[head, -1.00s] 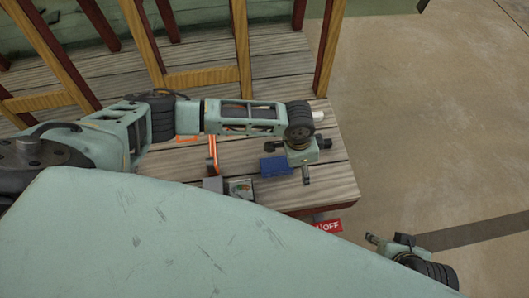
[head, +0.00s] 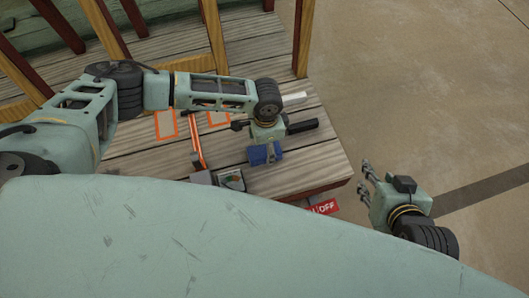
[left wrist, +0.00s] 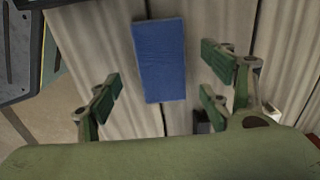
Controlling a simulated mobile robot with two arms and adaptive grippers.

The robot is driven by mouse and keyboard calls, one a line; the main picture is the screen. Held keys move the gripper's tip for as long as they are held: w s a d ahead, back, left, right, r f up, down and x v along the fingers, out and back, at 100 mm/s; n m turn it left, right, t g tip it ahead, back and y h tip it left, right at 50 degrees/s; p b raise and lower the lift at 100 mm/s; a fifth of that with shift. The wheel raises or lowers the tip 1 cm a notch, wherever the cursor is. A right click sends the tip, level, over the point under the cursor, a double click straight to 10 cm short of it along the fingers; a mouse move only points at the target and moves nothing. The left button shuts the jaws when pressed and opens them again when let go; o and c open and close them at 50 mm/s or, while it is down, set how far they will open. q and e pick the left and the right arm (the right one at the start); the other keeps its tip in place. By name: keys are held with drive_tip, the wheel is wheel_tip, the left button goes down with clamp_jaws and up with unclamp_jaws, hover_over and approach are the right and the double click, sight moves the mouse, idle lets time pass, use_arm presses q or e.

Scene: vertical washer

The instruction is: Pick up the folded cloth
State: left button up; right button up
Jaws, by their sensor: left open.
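The folded cloth is a flat blue rectangle (head: 256,155) on the plank table top, near its front edge. My left gripper (head: 270,152) is above it, pointing down, and partly covers it in the head view. In the left wrist view the cloth (left wrist: 160,60) lies flat on the planks between the open fingers of my left gripper (left wrist: 158,88), mostly toward the top of the picture. I see no finger gripping it. My right gripper (head: 364,180) is off the table's right side over the floor, its fingers apart and empty.
On the table (head: 320,165) are an orange-handled tool (head: 196,140), a small grey device (head: 231,180), a black bar (head: 302,127) and a white piece (head: 295,98). Wooden posts (head: 301,40) stand behind. Floor at right is clear.

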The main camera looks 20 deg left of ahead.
sight(265, 150)
use_arm(q)
wheel_tip(265, 150, down, 3)
drive_tip(key=shift+s+a+f+b, duration=0.1)
drive_tip(key=shift+a+f+b, duration=0.1)
drive_tip(key=shift+b, duration=0.45)
drive_tip(key=shift+f, duration=0.1)
use_arm(e)
drive_tip(key=w+a+r+t+y, duration=0.1)
drive_tip(key=w+a+r+t, duration=0.1)
drive_tip(key=w+r+t, duration=0.2)
wheel_tip(265, 150, up, 3)
drive_tip(key=shift+w+a+f, duration=0.2)
drive_tip(key=shift+w+a, duration=0.05)
drive_tip(key=shift+w, duration=0.6)
use_arm(q)
drive_tip(key=c, duration=1.2)
drive_tip(key=shift+c, duration=0.2)
use_arm(e)
drive_tip(key=shift+f, duration=0.1)
